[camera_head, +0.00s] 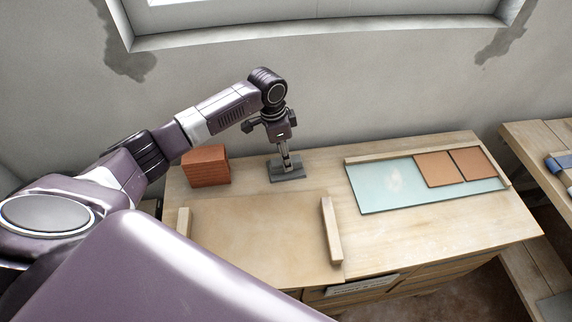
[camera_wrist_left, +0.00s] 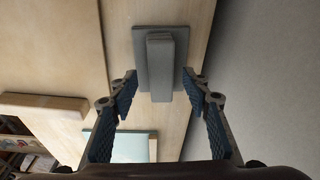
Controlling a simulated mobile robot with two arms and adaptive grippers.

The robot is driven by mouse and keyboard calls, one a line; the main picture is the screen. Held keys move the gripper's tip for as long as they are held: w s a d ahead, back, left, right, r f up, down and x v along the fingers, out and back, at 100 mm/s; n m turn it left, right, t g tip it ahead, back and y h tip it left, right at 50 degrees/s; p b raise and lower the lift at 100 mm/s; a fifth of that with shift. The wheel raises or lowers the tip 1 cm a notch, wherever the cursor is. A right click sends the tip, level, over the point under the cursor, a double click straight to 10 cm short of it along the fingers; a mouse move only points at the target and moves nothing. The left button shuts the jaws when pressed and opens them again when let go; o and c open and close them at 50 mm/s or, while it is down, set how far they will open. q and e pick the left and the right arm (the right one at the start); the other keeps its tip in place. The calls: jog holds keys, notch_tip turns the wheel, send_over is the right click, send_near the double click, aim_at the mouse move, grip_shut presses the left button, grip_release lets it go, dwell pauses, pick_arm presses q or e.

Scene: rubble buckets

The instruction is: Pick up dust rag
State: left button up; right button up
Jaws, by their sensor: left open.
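No cloth that I can clearly make out as a dust rag is in view. A flat grey plate with a raised grey bar along its middle (camera_head: 288,176) lies at the back of the wooden table; it also shows in the left wrist view (camera_wrist_left: 160,60). I cannot tell whether this is the rag. My left gripper (camera_head: 286,160) points down over the plate. In the left wrist view its two fingers (camera_wrist_left: 160,92) are spread either side of the bar's near end, with nothing held between them. My right gripper is not in view.
A red brick stack (camera_head: 206,166) stands left of the plate. Wooden strips (camera_head: 331,230) flank a tan board (camera_head: 255,235) in front. A pale glass-like panel (camera_head: 385,190) with two orange-brown tiles (camera_head: 436,169) lies right. A second table (camera_head: 530,140) bears a blue item (camera_head: 558,162).

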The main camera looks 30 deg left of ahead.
pick_arm(q)
jog(key=f, duration=0.3)
jog(key=shift+w+d+f, duration=0.1)
jog(key=shift+w+f, duration=0.05)
jog(key=shift+w, duration=0.15)
jog(key=shift+c, duration=0.6)
grip_shut()
jog(key=shift+r, duration=0.7)
notch_tip(320, 180, up, 19)
jog(key=b, duration=0.2)
jog(key=shift+f, duration=0.15)
